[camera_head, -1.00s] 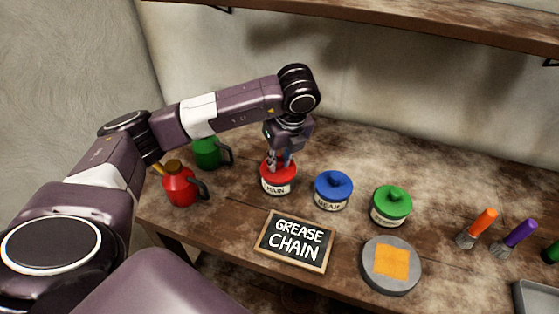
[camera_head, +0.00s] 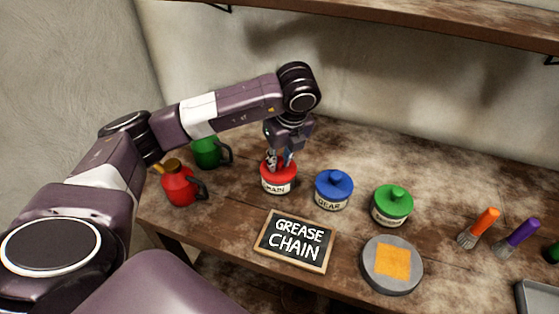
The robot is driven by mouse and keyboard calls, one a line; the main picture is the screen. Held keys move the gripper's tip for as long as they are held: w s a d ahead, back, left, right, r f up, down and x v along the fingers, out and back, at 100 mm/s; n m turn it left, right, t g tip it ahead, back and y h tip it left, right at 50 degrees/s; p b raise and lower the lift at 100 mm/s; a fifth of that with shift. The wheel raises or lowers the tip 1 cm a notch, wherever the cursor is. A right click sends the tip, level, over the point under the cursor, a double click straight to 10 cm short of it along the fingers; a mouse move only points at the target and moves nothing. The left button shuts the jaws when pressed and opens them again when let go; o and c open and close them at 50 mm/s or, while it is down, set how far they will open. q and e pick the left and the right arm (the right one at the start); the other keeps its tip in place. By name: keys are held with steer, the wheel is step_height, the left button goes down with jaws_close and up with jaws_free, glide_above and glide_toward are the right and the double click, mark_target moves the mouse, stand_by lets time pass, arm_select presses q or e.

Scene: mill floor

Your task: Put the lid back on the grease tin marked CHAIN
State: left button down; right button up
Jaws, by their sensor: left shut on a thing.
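The red tin (camera_head: 279,186) stands upright on the bench. Its pale label ends in letters like "AIN", and the first letters are hard to read. A red lid (camera_head: 267,174) sits on top of it, with no clear gap at the rim. My left gripper (camera_head: 279,162) points down from above and is shut on the lid at its middle. The fingers hide the lid's knob. My right gripper is not in view.
A chalkboard (camera_head: 295,241) reading "GREASE CHAIN" lies in front. A blue-lidded tin (camera_head: 333,188) and a green-lidded tin (camera_head: 392,204) stand to the right. Also there: a grey disc (camera_head: 391,286) with an orange patch, brushes (camera_head: 485,223), a red can (camera_head: 180,187) and a green can (camera_head: 207,153).

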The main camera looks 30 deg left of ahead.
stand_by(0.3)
arm_select(q)
steer(key=c, duration=1.7)
jaws_free()
steer(key=shift+o, duration=0.6)
steer(key=o, duration=0.4)
steer(key=shift+r, duration=0.15)
steer(key=shift+r+p, duration=1.95)
steer(key=shift+r, duration=1.45)
